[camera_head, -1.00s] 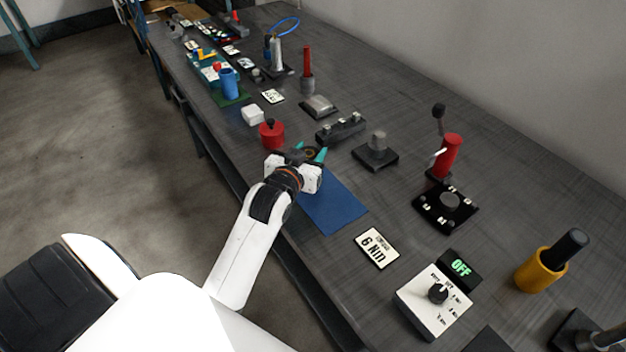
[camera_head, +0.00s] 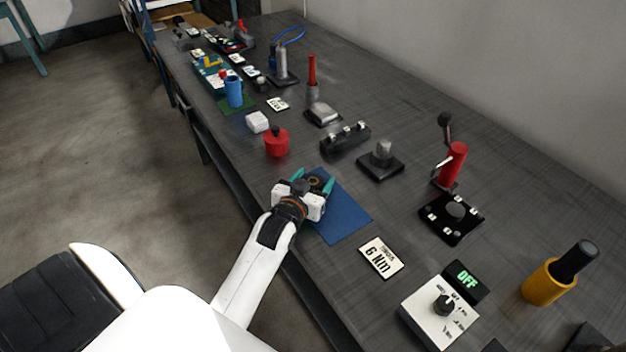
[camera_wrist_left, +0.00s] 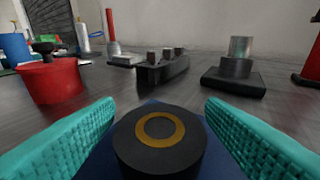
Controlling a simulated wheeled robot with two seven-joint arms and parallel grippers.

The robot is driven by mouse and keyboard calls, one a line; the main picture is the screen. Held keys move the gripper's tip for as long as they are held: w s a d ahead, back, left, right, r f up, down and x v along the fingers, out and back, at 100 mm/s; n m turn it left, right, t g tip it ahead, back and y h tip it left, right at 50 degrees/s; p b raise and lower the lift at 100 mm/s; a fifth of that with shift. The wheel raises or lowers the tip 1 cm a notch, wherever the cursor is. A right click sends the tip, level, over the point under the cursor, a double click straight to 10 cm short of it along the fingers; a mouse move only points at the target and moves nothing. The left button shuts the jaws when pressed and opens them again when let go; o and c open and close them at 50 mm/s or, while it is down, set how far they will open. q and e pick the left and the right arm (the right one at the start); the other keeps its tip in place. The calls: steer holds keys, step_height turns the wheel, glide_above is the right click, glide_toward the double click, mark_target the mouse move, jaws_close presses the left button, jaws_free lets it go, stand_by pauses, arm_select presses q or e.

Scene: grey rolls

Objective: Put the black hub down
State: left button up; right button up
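The black hub (camera_wrist_left: 160,148), a short dark cylinder with a brass-coloured ring on top, is upright over the blue mat (camera_head: 345,215). It also shows in the head view (camera_head: 314,182), partly hidden by my left gripper (camera_head: 313,180). In the left wrist view the gripper's teal fingers (camera_wrist_left: 160,110) are spread on either side of the hub, with blue mat visible between hub and fingers. The hub appears to rest on the mat, though its underside is hidden. My right gripper is not in view.
A red pot (camera_head: 277,142) stands just beyond the mat. A black block with posts (camera_head: 345,137) and a grey stepped cylinder on a base (camera_head: 380,160) stand behind. A "6 Nm" card (camera_head: 381,257) and a dial box (camera_head: 439,308) lie to the right.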

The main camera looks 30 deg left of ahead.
arm_select(q)
steer(key=shift+r, duration=0.2)
steer(key=v, duration=1.2)
steer(key=shift+f, duration=0.1)
